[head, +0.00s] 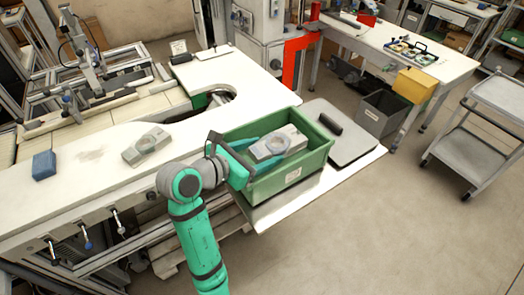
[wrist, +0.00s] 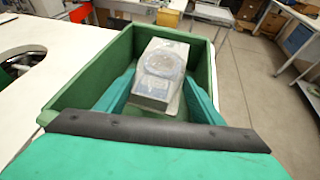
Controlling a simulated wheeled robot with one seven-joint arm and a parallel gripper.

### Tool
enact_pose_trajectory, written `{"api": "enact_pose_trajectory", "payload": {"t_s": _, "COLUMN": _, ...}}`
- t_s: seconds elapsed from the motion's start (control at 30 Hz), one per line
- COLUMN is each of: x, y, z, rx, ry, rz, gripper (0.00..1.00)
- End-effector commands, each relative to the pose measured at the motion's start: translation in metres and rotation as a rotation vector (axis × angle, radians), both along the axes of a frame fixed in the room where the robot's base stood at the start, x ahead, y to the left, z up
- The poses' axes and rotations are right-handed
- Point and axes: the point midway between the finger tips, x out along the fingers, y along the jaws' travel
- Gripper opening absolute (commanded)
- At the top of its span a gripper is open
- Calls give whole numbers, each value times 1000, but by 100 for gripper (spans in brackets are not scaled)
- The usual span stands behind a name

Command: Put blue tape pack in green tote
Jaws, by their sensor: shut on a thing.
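The tape pack (head: 284,141), a grey block with a bluish ring on its top face, is between the teal fingers of my gripper (head: 266,149). In the wrist view the pack (wrist: 163,62) sits between both fingers of my gripper (wrist: 157,92), which are shut on it. The green tote (head: 288,174) stands on the bench end, and its walls surround the pack and fingers. In the wrist view the tote's rim (wrist: 88,75) frames them. Whether the pack touches the tote floor is hidden.
A similar grey pack with a pale ring (head: 147,146) lies on the white bench (head: 90,160), with a blue block (head: 44,165) to its left. A grey board with a black roll (head: 331,124) lies right of the tote. A grey cart (head: 485,130) stands far right.

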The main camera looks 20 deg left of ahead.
Motion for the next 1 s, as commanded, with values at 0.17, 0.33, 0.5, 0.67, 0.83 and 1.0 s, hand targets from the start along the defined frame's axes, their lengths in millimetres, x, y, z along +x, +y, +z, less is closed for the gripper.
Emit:
{"api": "enact_pose_trajectory", "payload": {"t_s": 0.17, "x": 0, "y": 0, "z": -4, "rx": -1, "ry": 0, "rz": 0, "gripper": 34}}
{"api": "enact_pose_trajectory", "payload": {"t_s": 0.33, "x": 0, "y": 1, "z": -8, "rx": -1, "ry": 0, "rz": 3, "gripper": 34}}
{"api": "enact_pose_trajectory", "payload": {"t_s": 0.5, "x": 0, "y": 1, "z": -12, "rx": -1, "ry": -1, "rz": 2, "gripper": 34}}
{"api": "enact_pose_trajectory", "payload": {"t_s": 0.67, "x": 0, "y": 1, "z": -12, "rx": 0, "ry": 0, "rz": 2, "gripper": 69}}
{"api": "enact_pose_trajectory", "payload": {"t_s": 0.83, "x": 0, "y": 1, "z": -12, "rx": 0, "ry": 0, "rz": 2, "gripper": 69}}
{"api": "enact_pose_trajectory", "payload": {"t_s": 1.0, "x": 0, "y": 2, "z": -3, "rx": 2, "ry": -1, "rz": 2, "gripper": 69}}
